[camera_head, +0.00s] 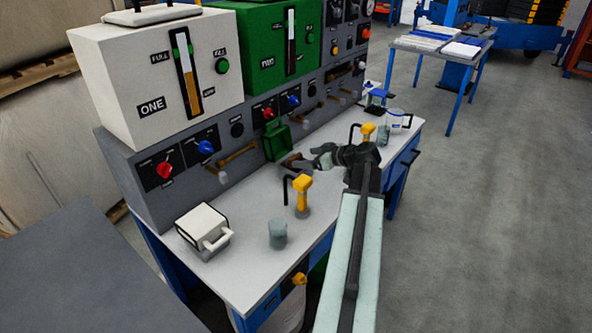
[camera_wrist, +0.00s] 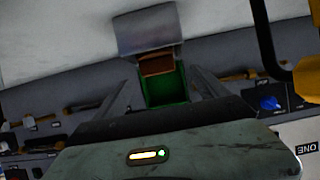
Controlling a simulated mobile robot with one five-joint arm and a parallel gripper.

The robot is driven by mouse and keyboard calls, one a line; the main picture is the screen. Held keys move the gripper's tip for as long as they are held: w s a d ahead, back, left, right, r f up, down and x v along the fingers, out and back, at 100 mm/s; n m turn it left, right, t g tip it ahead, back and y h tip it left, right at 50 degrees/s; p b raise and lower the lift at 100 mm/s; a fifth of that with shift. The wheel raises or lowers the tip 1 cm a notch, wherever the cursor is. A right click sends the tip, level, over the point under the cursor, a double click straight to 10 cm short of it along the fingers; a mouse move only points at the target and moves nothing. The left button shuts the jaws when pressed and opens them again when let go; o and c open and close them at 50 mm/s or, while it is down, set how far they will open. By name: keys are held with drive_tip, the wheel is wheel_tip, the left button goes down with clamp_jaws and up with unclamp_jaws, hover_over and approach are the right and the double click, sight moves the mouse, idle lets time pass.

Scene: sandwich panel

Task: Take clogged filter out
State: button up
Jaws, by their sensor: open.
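On the panel's front, a green holder (camera_head: 277,141) stands out above the table. A brown piece (camera_head: 294,162), apparently the clogged filter, sits low by it, partly hidden by my gripper. In the wrist view the brown piece (camera_wrist: 156,65) lies between the green holder (camera_wrist: 165,88) and a grey block (camera_wrist: 147,30); I cannot tell whether the block is part of it. My gripper (camera_head: 312,161) is open, facing the holder from the right. Its fingers stand apart on either side of the holder in the wrist view, gripping nothing. A white block with a handle (camera_head: 203,229) lies on the table's near left.
A yellow-handled tool (camera_head: 302,190) stands in front of the holder, left of my arm, and another (camera_head: 367,131) behind my gripper. A grey cup (camera_head: 278,234) stands near the front edge. The table (camera_head: 245,270) is bare around the cup. The white tank marked ONE (camera_head: 130,75) sits above.

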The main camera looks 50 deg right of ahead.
sight(297, 157)
drive_tip(key=b+x, duration=0.2)
drive_tip(key=x, duration=0.4)
drive_tip(key=shift+w+d+f, duration=0.1)
drive_tip(key=shift+w+d, duration=0.05)
drive_tip(key=shift+w, duration=0.15)
drive_tip(key=c, duration=1.5)
